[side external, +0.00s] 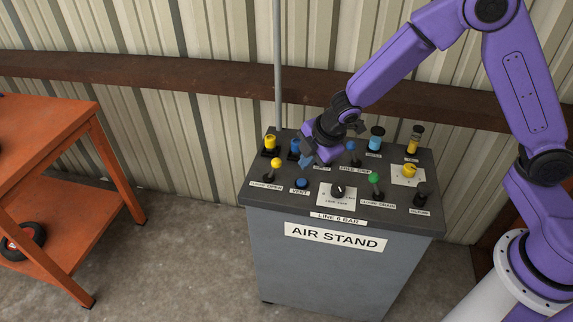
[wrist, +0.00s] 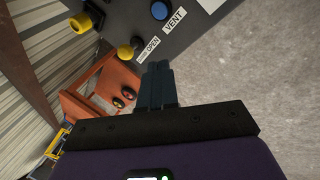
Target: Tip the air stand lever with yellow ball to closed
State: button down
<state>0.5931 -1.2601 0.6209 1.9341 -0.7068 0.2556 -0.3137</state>
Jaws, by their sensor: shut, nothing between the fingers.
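The lever with the yellow ball (side external: 277,163) stands at the front left of the air stand's dark top (side external: 318,212), behind a label ending in OPEN. In the wrist view the yellow ball (wrist: 126,53) shows left of and just beyond my fingertips. My gripper (side external: 306,160) is shut and empty, its dark blue fingers to the right of the ball in the side view. The closed fingers also show in the wrist view (wrist: 160,66). They look apart from the ball there. The lever's stem is mostly hidden behind the ball in the wrist view.
A yellow knob (side external: 270,142) stands behind the lever. A blue VENT button (side external: 301,183) sits to its right, with a black dial (side external: 338,190) and a green-ball lever (side external: 374,178) farther right. An orange cart (side external: 62,130) stands left, across open floor.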

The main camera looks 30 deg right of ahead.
aim_at(276, 167)
jog(key=x, duration=0.7)
jog(key=shift+f, duration=0.1)
jog(key=shift+w+a+f, duration=0.1)
jog(key=shift+w, duration=0.25)
jog(key=shift+w+a+r, duration=0.1)
jog(key=shift+w+a, duration=0.05)
jog(key=shift+w, duration=0.7)
jog(key=shift+w+a+r, duration=0.1)
jog(key=shift+w+a, duration=0.1)
jog(key=shift+w, duration=0.65)
jog(key=shift+w+a+r+g+h, duration=0.35)
jog(key=shift+w+a+g+h, duration=0.05)
jog(key=shift+a, duration=0.05)
jog(key=shift+w+a+r+g+h, duration=0.3)
jog(key=shift+w+a+g+h, duration=0.2)
jog(key=shift+w, duration=0.05)
jog(key=shift+w+a+r, duration=0.2)
jog(key=shift+w+a, duration=1.45)
jog(key=shift+a, duration=0.15)
